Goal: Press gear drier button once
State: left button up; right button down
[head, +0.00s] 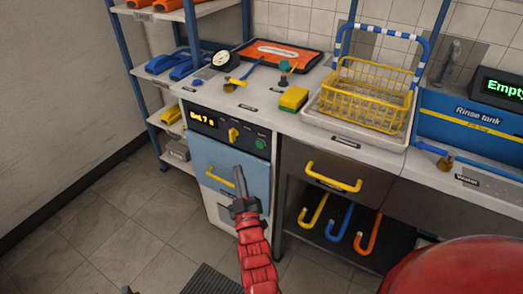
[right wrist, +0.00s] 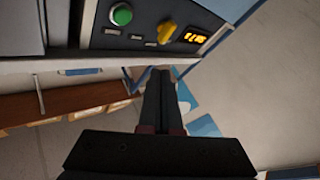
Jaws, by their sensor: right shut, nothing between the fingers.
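The gear drier (head: 228,210) is a white cabinet with a blue door and a black control panel. Its round green button (head: 260,143) is at the panel's right end, and it also shows in the right wrist view (right wrist: 121,14). A yellow knob (head: 233,135) and a lit display (head: 201,119) are left of it. My right gripper (head: 238,170) is shut and empty, in front of the blue door, below and left of the button in the head view. It is apart from the button.
A yellow handle (head: 220,179) on the drier door is close to my right gripper. A drawer with a yellow handle (head: 333,178) and hanging hooks (head: 340,222) are to the right. The counter above holds a yellow basket (head: 369,92) and a sponge (head: 293,98). Floor at left is clear.

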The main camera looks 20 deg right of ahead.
aim_at(256, 144)
dwell(0.3)
jog(key=w+d, duration=0.5)
jog(key=d, duration=0.2)
jog(key=shift+w, duration=0.2)
dwell(2.0)
jog(key=shift+w+d, duration=0.25)
jog(key=shift+d, duration=0.05)
jog(key=shift+w+d+b, duration=0.25)
jog(key=shift+d+b, duration=0.05)
jog(key=shift+d, duration=0.1)
dwell(0.8)
jog(key=shift+s+a, duration=0.55)
jog(key=shift+a, duration=0.15)
